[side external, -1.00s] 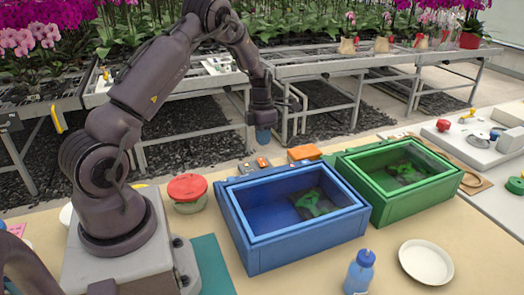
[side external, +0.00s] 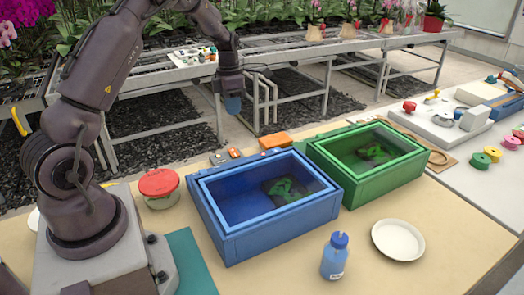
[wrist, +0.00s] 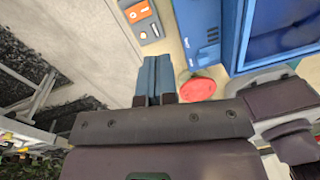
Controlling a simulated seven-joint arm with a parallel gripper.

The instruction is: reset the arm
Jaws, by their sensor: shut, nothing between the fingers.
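My gripper (side external: 232,104) hangs pointing down above the far edge of the table, behind the blue bin (side external: 222,224) and clear of it. In the wrist view its blue fingers (wrist: 154,78) are pressed together with nothing between them. The blue bin has a dark panel with a green shape inside it. A green bin (side external: 398,184) with a similar dark panel and green shape stands to its right.
A red-lidded jar (side external: 158,183) stands left of the blue bin, near my base. A blue bottle (side external: 335,258) and white plate (side external: 398,240) are in front. An orange block (side external: 275,140) and a small orange-and-grey box (side external: 226,156) lie behind. Plant benches stand beyond.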

